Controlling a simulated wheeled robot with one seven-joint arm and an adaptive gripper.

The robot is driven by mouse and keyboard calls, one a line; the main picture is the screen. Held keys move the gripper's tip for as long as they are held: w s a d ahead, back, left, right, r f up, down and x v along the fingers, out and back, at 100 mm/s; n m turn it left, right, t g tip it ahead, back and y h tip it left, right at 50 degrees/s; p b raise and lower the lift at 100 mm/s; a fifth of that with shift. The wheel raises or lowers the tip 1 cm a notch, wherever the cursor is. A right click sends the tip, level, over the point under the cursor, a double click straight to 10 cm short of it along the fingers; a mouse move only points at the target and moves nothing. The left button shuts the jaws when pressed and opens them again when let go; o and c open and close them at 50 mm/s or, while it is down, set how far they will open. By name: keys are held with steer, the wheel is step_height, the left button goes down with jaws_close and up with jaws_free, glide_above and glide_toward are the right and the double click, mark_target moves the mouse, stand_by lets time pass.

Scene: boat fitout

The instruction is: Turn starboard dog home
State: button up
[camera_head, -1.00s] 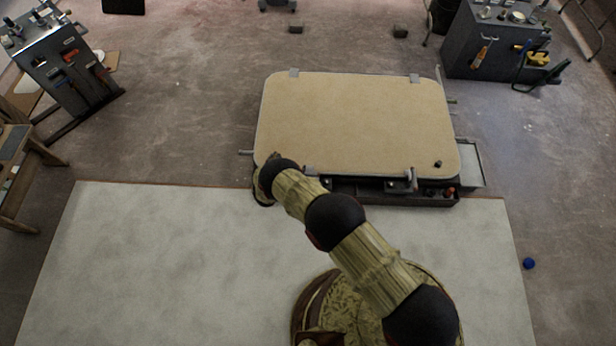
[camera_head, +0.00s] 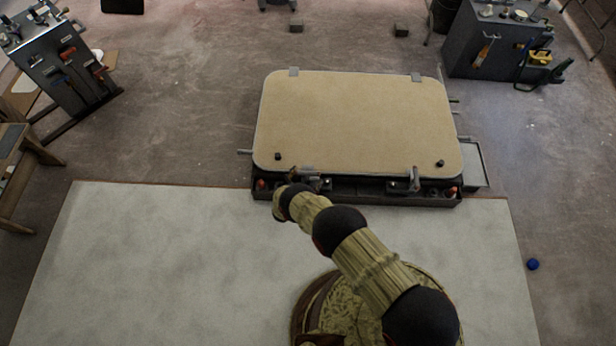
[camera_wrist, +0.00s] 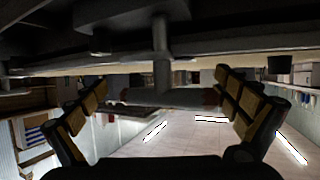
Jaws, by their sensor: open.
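A tan hatch lid (camera_head: 355,125) lies flat on its low dark frame. A dog with a grey handle (camera_head: 413,180) stands at the right of its near edge. A second dog (camera_head: 308,178) is at the left of that edge, beside the end of my arm. The wrist view shows a dog's T-shaped handle (camera_wrist: 150,97), a crossbar with reddish ends on a stem. My gripper (camera_wrist: 161,80) is open, with its fingers apart on either side of this handle. I cannot tell whether they touch it. My fingers are not clear in the head view.
A dark trough with red-topped items (camera_head: 261,184) runs along the lid's near edge. A grey tray (camera_head: 474,165) sits at its right. Tool stands (camera_head: 62,60) and (camera_head: 495,45) are at the far corners. A blue ball (camera_head: 532,264) lies on the right.

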steer(key=shift+w+d+f, duration=0.1)
steer(key=shift+w, duration=0.1)
steer(key=shift+c, duration=0.7)
steer(key=c, duration=0.4)
